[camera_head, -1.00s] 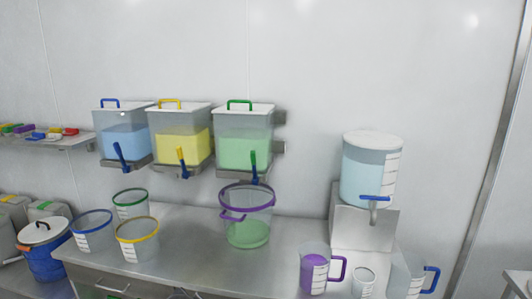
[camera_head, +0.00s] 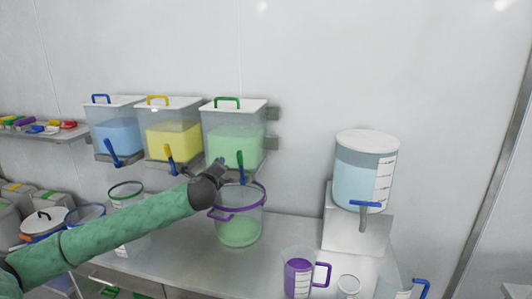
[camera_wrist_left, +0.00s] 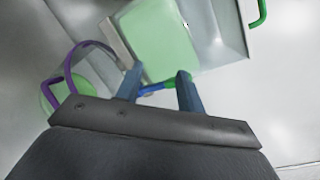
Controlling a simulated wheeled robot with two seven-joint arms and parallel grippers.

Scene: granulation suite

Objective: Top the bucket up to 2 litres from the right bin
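The right bin (camera_head: 222,137) has a green lid handle, pale green contents and a tap lever (camera_head: 240,160) that is green above and blue below. The bucket (camera_head: 238,232) with a purple rim and handle stands on the bench under that tap, with pale green contents in its lower part. My left gripper (camera_head: 222,170) is beside the lever, partly hidden by its own wrist. In the left wrist view its fingers (camera_wrist_left: 160,72) are apart, with the green and blue lever (camera_wrist_left: 152,89) showing between them; contact cannot be told. The bucket's purple rim (camera_wrist_left: 70,62) shows at left. My right gripper is not in view.
Blue (camera_head: 116,132) and yellow (camera_head: 171,140) bins hang left of the right bin. My left arm passes over several rimmed buckets on the bench's left. A clear dispenser (camera_head: 362,170) on a stand, a purple-filled jug (camera_head: 298,278) and other jugs are at right.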

